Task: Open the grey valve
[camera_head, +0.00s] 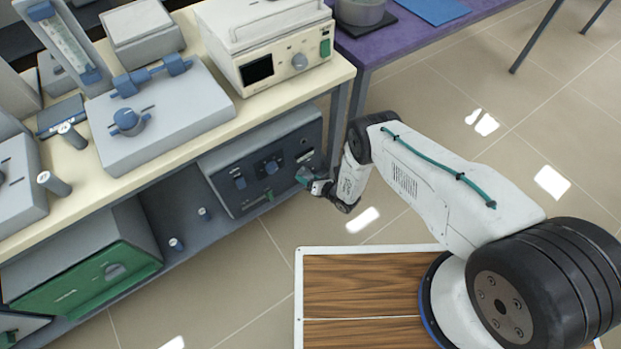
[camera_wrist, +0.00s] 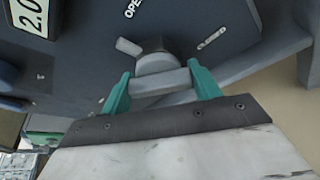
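The grey valve (camera_wrist: 158,66) is on the dark front panel of a unit under the bench, which shows in the head view (camera_head: 265,168). An "OPEN" label is printed beyond the valve in the wrist view. My gripper (camera_wrist: 160,80) is at the valve, with one green finger on each side of its grey crossbar. The finger tips lie very close to the bar's ends; I cannot tell whether they press on it. In the head view, my gripper (camera_head: 308,180) is at the right part of the panel, and the valve is hidden there.
A cream bench (camera_head: 250,115) carries a furnace (camera_head: 275,50) and a grey box with valves (camera_head: 160,115) above. A green-fronted unit (camera_head: 85,275) stands lower left. The tiled floor on the right has free room.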

